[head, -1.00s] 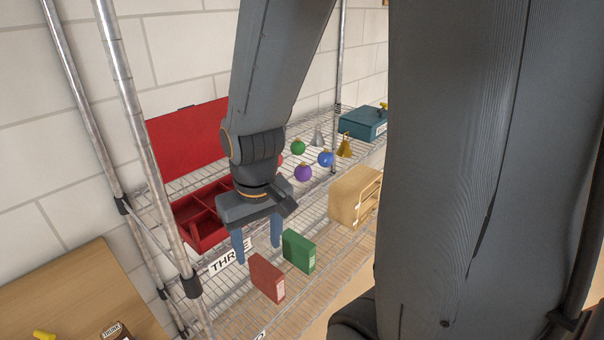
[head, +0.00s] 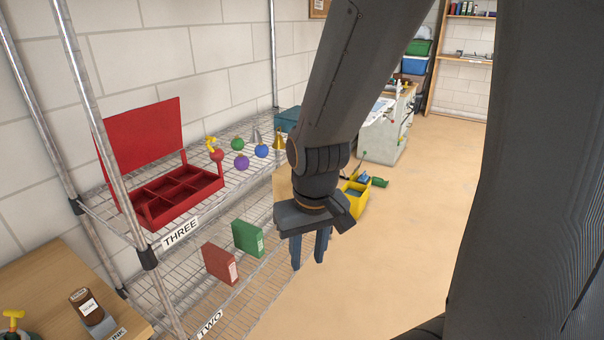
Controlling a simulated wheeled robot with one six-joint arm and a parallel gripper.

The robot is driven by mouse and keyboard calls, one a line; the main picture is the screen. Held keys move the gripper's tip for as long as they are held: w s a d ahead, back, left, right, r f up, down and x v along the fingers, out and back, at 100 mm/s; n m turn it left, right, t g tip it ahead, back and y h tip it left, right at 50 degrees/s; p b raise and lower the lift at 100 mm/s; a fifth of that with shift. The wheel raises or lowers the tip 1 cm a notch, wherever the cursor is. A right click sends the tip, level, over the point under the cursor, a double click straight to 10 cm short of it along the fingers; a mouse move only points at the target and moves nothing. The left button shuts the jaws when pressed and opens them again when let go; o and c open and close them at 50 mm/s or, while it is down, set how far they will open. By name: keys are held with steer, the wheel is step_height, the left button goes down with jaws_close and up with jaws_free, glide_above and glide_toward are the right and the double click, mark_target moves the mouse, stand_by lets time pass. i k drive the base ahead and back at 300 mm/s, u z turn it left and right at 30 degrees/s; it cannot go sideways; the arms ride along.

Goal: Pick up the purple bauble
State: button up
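The purple bauble (head: 242,162) sits on the upper wire shelf (head: 207,202), the one labelled THREE. A green bauble (head: 237,144) is behind it, a blue bauble (head: 261,151) to its right and a red bauble (head: 217,155) to its left. My gripper (head: 309,264) hangs to the right of the shelf and points down. Its two blue fingers are a little apart with nothing seen between them. It is clear of the purple bauble, which is in full view.
An open red compartment box (head: 190,190) stands left of the baubles. Gold and silver bells (head: 279,139) and a teal box (head: 288,118) lie beyond. Green (head: 248,238) and red (head: 220,264) binders stand on the lower shelf. A metal post (head: 112,150) rises at the left. Open floor lies right.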

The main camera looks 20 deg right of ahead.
mark_target(242, 162)
steer(key=u, duration=1.8)
steer(key=k, duration=0.1)
steer(key=z, duration=2.7)
steer(key=i, duration=0.8)
steer(key=u, duration=0.55)
steer(key=i, duration=0.65)
steer(key=u, duration=1.2)
steer(key=i, duration=0.35)
steer(key=u, duration=0.3)
